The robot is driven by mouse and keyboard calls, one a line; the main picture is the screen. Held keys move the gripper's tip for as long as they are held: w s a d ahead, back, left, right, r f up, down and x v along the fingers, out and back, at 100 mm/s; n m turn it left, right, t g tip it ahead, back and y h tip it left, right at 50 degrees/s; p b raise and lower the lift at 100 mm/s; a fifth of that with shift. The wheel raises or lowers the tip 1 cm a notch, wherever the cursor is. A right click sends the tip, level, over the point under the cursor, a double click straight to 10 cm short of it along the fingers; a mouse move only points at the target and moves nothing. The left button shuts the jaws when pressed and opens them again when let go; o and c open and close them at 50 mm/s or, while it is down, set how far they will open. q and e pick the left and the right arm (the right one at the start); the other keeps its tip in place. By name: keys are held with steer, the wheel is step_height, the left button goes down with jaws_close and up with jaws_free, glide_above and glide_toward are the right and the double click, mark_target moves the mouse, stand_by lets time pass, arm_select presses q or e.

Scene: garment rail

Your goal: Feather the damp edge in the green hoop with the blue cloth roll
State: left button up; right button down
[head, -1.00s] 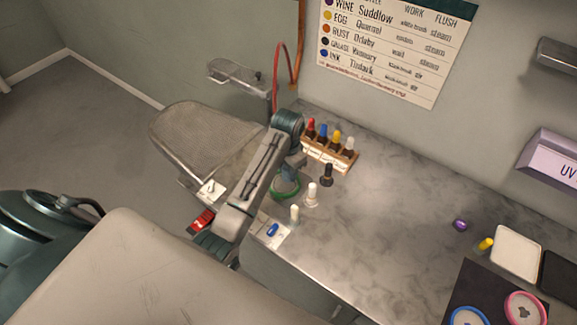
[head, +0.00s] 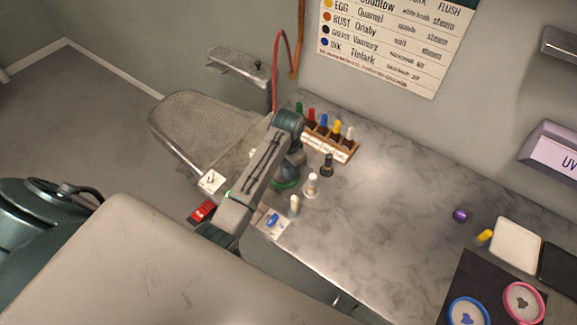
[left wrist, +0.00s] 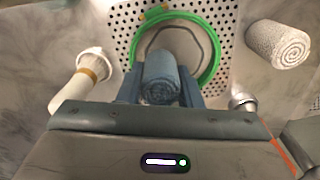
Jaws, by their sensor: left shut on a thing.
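My left gripper (left wrist: 160,88) is shut on the blue cloth roll (left wrist: 162,75), which stands out between its two fingers in the left wrist view. The green hoop (left wrist: 212,68) lies just beyond the roll on a white perforated surface (left wrist: 122,22). The roll overlaps the hoop's near side in this view; I cannot tell whether it touches the cloth inside. In the head view the green hoop (head: 284,184) is partly covered by my left gripper (head: 290,172). My right gripper is not in view.
White bottles (head: 311,186) and a dark bottle (head: 327,165) stand beside my arm. A bottle rack (head: 330,143) is behind. The middle counter (head: 390,215) is clear; blue and pink hoops lie far right.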

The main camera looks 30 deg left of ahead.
arm_select(q)
steer(key=shift+f, duration=0.15)
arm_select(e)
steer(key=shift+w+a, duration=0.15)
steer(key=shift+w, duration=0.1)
arm_select(q)
steer(key=shift+f, duration=0.45)
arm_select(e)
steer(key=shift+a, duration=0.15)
arm_select(q)
steer(key=shift+w, duration=0.15)
steer(key=shift+w+a, duration=0.1)
steer(key=shift+w, duration=0.25)
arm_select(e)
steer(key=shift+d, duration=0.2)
arm_select(q)
steer(key=shift+w+a, duration=0.55)
steer(key=shift+w, duration=0.2)
steer(key=shift+a, duration=0.15)
